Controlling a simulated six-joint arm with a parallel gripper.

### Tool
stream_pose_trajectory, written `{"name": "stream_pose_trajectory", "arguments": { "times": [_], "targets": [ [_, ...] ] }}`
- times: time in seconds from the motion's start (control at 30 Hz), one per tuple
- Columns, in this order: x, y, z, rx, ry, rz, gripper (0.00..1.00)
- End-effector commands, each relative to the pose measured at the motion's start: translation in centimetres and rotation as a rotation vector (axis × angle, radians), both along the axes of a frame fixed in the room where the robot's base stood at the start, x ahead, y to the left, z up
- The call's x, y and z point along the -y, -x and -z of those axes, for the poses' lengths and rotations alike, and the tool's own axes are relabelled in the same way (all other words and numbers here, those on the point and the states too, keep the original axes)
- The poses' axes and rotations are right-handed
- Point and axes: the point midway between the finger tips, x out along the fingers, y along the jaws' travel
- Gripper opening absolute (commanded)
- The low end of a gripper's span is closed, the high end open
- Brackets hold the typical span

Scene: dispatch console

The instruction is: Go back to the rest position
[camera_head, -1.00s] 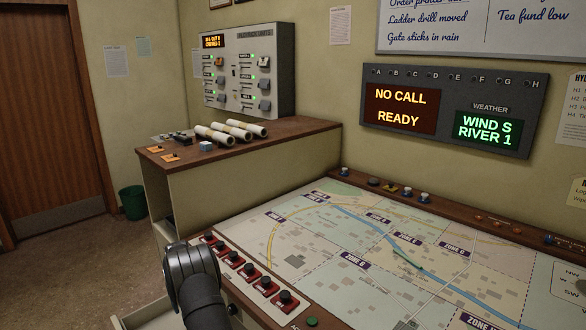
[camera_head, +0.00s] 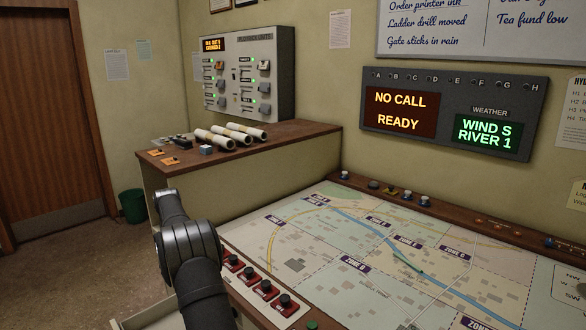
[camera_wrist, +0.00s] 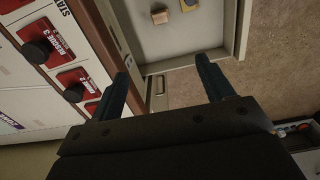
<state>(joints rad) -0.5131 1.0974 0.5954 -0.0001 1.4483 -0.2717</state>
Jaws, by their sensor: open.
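My gripper (camera_wrist: 164,80) shows in the wrist view with its two dark fingers wide apart and nothing between them. It is above the console's front edge, near an open drawer (camera_wrist: 238,30). In the head view my arm rises at the bottom left, in front of the console; my fingers cannot be made out there.
Red plates with black knobs (camera_wrist: 36,52) line the map table's (camera_head: 345,235) edge, close to my left finger. White rolls (camera_head: 238,131) lie on the side counter. Open floor (camera_head: 90,270) lies left.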

Motion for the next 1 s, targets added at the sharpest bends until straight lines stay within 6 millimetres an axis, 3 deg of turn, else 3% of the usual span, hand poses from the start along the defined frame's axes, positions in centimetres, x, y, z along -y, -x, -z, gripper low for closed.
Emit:
{"name": "stream_pose_trajectory", "arguments": {
  "times": [0.5, 1.0],
  "targets": [
    [0.6, -0.3, -10.4, 0.003, -0.001, 0.009, 0.74],
    [10.5, -3.6, -10.3, 0.0, 0.0, 0.145, 0.74]
  ]
}}
